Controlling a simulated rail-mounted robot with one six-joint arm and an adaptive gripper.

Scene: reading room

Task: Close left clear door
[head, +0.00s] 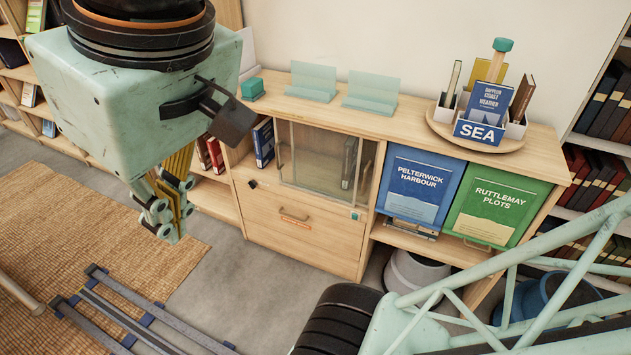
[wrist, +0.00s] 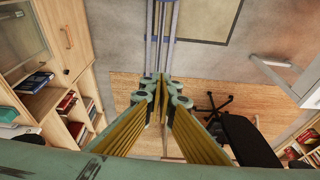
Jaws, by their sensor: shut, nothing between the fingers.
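The wooden cabinet (head: 300,215) has a compartment with clear door panes (head: 312,158) under its top. The panes cover the middle and right of the opening, and a slim handle shows at their left edge. The left end of the opening is uncovered, with a blue book (head: 263,143) showing there. I cannot tell how the panes overlap. In the wrist view part of a clear pane (wrist: 14,42) shows at the top left. My gripper (head: 166,228) is shut and empty, pointing down to the left of the cabinet and apart from it. It also shows in the wrist view (wrist: 163,88).
Below the panes is a drawer with a handle (head: 294,214). Blue (head: 420,188) and green (head: 497,205) panels stand to the right. A SEA organizer (head: 480,131) and clear stands (head: 371,93) sit on top. Floor rails (head: 125,310) and a woven rug (head: 70,225) lie at left.

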